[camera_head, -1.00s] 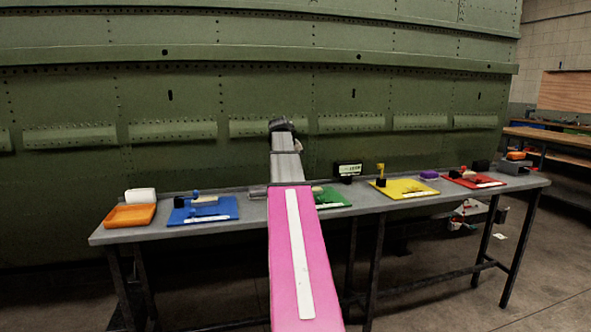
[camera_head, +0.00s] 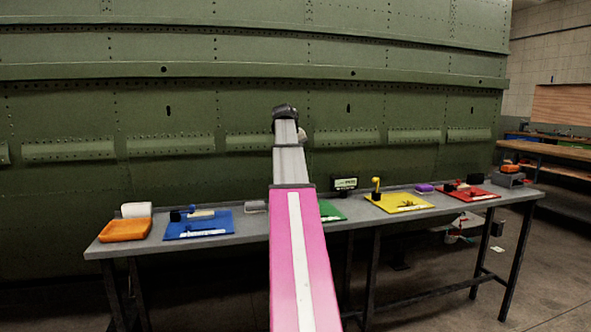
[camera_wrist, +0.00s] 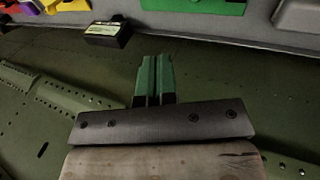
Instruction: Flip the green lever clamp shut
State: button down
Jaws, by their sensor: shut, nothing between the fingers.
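My gripper (camera_wrist: 154,78) is shut and empty in the wrist view. Its two green-faced fingers lie together, pointing toward the table edge, with the dark green riveted panel behind them. The green board (camera_head: 331,211) shows only partly in the head view, to the right of my pink arm, which covers the rest. A piece of the green board (camera_wrist: 205,5) also shows at the top of the wrist view, apart from the fingertips. The green lever clamp cannot be made out in either current view, so its lever position cannot be told.
The fuselage panel (camera_head: 250,60) stands close behind the table.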

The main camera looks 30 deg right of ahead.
jog(key=shift+s+d+r, duration=0.2)
jog(key=shift+r, duration=0.6)
jog(key=shift+s+d+r, duration=0.15)
jog(key=shift+d+r, duration=0.05)
jog(key=shift+r, duration=0.55)
